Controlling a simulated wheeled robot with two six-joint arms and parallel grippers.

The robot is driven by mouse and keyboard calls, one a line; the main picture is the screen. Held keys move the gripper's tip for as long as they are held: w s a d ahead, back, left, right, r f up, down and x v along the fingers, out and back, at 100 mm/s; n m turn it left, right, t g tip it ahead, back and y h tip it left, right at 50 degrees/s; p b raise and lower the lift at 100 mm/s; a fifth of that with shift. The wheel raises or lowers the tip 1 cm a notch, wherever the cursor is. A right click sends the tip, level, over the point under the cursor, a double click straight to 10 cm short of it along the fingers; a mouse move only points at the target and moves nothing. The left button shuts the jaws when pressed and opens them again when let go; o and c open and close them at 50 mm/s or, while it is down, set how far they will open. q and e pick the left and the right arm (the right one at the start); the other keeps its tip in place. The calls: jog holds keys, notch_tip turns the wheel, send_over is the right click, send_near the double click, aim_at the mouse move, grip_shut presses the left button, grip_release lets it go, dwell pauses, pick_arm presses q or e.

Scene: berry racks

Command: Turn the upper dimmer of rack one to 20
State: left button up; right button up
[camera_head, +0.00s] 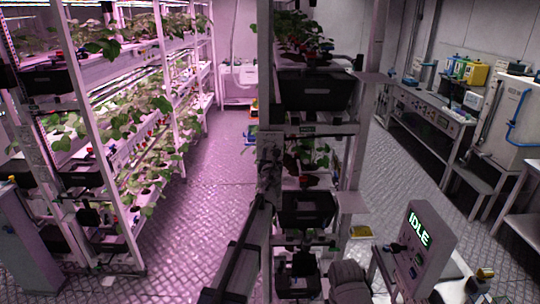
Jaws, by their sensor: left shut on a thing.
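A dark, unlit rack (365,110) with black trays and plants stands in the middle of the head view. My left arm comes up from the bottom, and my left gripper (269,170) is at this rack's front post. It is shut at a grey panel on the post. The knob between the fingers is hidden, and its setting cannot be read. I cannot tell the upper dimmer apart from the gripper at this size.
A pink-lit plant rack (101,150) stands at the left, with a clear aisle floor (205,190) beside it. A console (427,245) showing IDLE stands at the lower right. A workbench (425,105) with bottles lines the right wall.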

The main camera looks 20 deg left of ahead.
pick_arm(q)
jog(key=shift+n, duration=0.3)
grip_shut()
jog(key=n, duration=0.3)
jog(key=shift+n, duration=0.3)
jog(key=n, duration=0.4)
jog(key=shift+n, duration=0.3)
jog(key=n, duration=0.4)
jog(key=shift+n, duration=0.3)
jog(key=n, duration=0.3)
jog(key=shift+n, duration=0.3)
jog(key=n, duration=0.9)
jog(key=shift+s+n, duration=0.1)
jog(key=shift+n, duration=0.4)
